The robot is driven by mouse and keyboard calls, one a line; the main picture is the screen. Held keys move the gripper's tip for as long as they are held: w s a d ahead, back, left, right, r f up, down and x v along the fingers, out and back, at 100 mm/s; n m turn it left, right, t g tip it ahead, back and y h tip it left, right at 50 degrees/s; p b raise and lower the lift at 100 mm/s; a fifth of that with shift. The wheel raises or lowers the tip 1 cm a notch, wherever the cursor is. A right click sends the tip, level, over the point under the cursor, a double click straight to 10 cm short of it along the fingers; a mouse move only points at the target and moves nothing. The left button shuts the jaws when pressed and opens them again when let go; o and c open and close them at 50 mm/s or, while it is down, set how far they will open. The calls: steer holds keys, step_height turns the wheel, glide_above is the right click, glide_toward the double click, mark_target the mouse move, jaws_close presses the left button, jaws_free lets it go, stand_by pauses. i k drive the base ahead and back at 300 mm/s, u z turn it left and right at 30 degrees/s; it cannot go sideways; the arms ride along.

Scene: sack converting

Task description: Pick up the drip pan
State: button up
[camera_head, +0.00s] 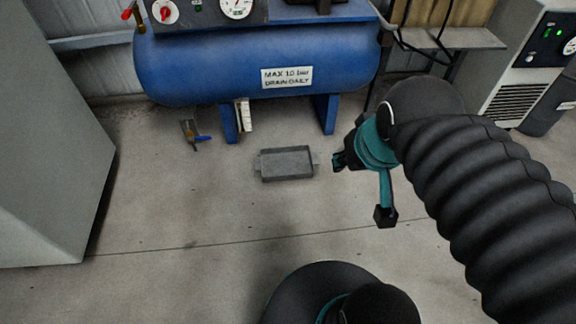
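The drip pan (286,176) is a shallow grey rectangular tray with a small tab at each short end. It lies flat on the concrete floor in front of the blue tank. My gripper (362,186) is to the right of the pan, with one finger close to the pan's right tab and another lower down, towards the front. The fingers look spread apart with nothing between them. My gripper appears apart from the pan, though its height above the floor is hard to judge.
A blue compressor tank (256,72) on legs stands behind the pan. A valve with a blue lever (200,138) is left of the tank's leg. A grey cabinet (50,140) fills the left side. A dryer unit (515,65) stands back right. Floor left of the pan is clear.

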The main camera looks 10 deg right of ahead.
mark_target(293, 163)
steer(key=u, duration=0.35)
steer(key=k, duration=0.4)
steer(key=u, duration=1.65)
steer(key=i, duration=0.75)
steer(key=z, duration=0.85)
steer(key=i, duration=0.55)
steer(key=z, duration=0.7)
